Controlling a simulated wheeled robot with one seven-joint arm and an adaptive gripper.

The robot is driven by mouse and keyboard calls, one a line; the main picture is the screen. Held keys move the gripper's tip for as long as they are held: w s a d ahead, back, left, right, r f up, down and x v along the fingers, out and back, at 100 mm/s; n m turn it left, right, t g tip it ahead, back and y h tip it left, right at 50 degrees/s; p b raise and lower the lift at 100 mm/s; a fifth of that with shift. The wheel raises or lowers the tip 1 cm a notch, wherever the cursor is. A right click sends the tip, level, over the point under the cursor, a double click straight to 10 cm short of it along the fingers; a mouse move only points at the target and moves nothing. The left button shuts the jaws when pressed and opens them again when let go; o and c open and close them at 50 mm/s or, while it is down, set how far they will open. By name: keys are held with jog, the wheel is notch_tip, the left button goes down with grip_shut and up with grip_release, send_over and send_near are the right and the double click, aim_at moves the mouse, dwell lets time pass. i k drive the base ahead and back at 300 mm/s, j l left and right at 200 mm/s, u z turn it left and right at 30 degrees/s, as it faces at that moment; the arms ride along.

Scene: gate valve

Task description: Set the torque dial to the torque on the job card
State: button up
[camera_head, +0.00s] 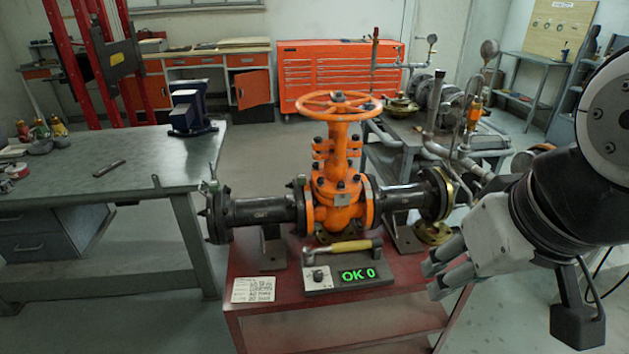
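The torque dial is a small round knob (318,274) on a grey control box (347,282) near the front of the red stand (340,325). Its pointer setting is too small to read. The box's display (357,274) shows "OK 0" in green. A white job card (253,289) lies on the stand left of the box; its writing is too small to read.
An orange gate valve (340,190) with a handwheel (337,105) and dark flanged pipes stands behind the box. A steel workbench (110,175) with a blue vise (190,110) is at left. Pipework fills a bench at right. The stand's front right is clear.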

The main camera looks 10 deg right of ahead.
aim_at(317, 274)
jog(key=u, duration=0.2)
jog(key=i+j+z, duration=0.1)
jog(key=j, duration=0.25)
jog(key=i+l+u, duration=0.15)
jog(key=u, duration=0.35)
jog(key=i+l+u, duration=0.1)
jog(key=l, duration=0.3)
jog(key=i, duration=0.1)
